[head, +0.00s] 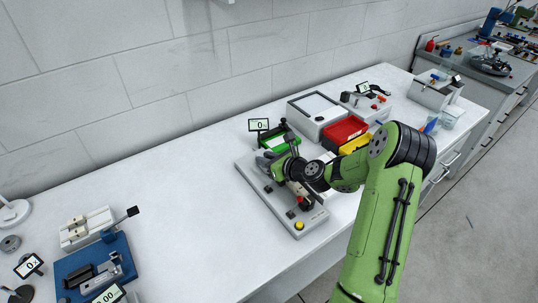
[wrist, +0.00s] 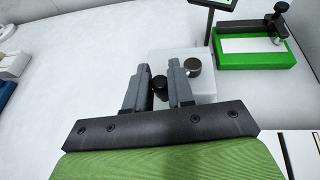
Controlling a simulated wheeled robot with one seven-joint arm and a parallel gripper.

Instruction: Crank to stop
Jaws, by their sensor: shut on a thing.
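The gantry welder's grey base (head: 250,178) stands on the white bench in the head view, with a small display (head: 258,125) reading 0 behind it. My gripper (wrist: 161,80) is shut on a black crank knob (wrist: 159,87), which shows between its two grey fingers in the wrist view. In the head view my wrist hides most of the crank and the gripper's fingertips.
A green fixture with a white plate (wrist: 255,46) lies at the right in the wrist view. Red (head: 343,131) and yellow (head: 354,144) bins and a grey box (head: 318,113) stand right of the welder. A blue fixture (head: 97,268) is at the left. Bare bench lies between.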

